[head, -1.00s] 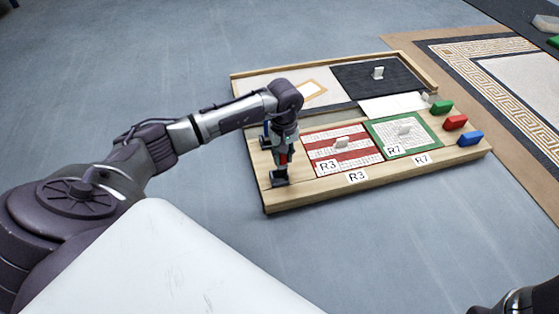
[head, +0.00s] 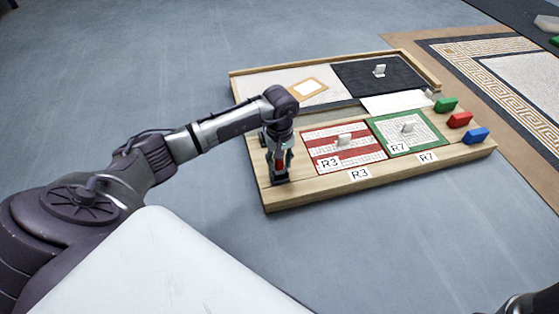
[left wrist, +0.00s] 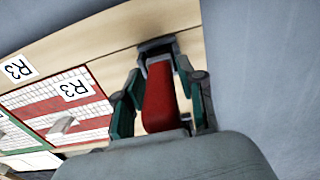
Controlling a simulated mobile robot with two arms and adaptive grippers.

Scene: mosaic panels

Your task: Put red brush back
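My left gripper (head: 272,160) points down over the board's left end, far from the red block. Only a dark part of my right arm shows at bottom right.
A red-striped panel (head: 325,150) and a green-bordered panel (head: 424,142), both with white knobs, sit right of my left gripper. A black panel (head: 370,75) lies behind. The green block (head: 446,104) and blue block (head: 476,135) flank the red one.

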